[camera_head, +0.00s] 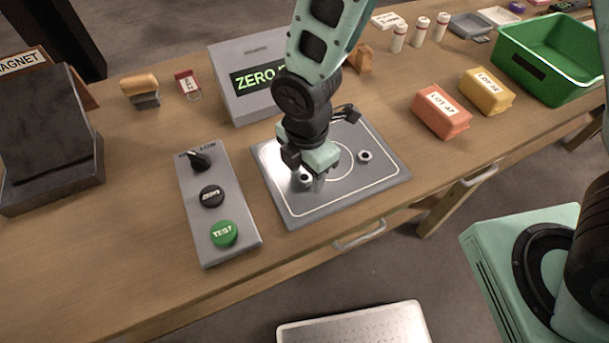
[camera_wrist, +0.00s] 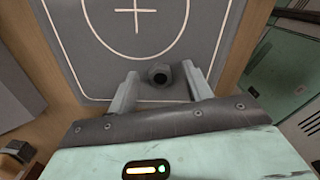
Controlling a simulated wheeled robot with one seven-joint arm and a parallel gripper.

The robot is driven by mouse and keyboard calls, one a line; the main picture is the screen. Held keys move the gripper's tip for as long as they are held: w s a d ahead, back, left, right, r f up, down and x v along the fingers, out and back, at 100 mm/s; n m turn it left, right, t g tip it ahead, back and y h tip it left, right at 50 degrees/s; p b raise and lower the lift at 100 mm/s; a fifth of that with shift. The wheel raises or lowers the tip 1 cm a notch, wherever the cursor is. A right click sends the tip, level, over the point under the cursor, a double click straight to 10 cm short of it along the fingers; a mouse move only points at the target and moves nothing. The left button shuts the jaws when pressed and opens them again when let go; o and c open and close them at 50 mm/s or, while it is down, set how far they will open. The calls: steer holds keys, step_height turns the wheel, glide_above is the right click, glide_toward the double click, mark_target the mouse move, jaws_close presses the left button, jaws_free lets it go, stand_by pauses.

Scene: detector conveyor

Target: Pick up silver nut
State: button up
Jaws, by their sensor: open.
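A silver-grey nut (camera_wrist: 160,74) with a dark hole lies on the grey plate (camera_wrist: 77,45) in the wrist view, between the two fingertips of my gripper (camera_wrist: 162,84). The fingers are open, with one on each side of the nut. In the head view my gripper (camera_head: 313,181) is low over the left part of the plate (camera_head: 390,172). One nut (camera_head: 304,179) shows beside the fingers, partly hidden by them. A second nut (camera_head: 366,156) lies further right on the plate, clear of the gripper.
A control panel (camera_head: 187,215) with a black knob, a black button and a green TEST button is left of the plate. A grey ZERO display box (camera_head: 228,62) stands behind. Orange (camera_head: 441,111) and yellow (camera_head: 487,92) lot blocks and a green bin (camera_head: 548,60) are right.

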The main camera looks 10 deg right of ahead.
steer(key=c, duration=1)
steer(key=shift+c, duration=0.3)
steer(key=shift+r, duration=0.15)
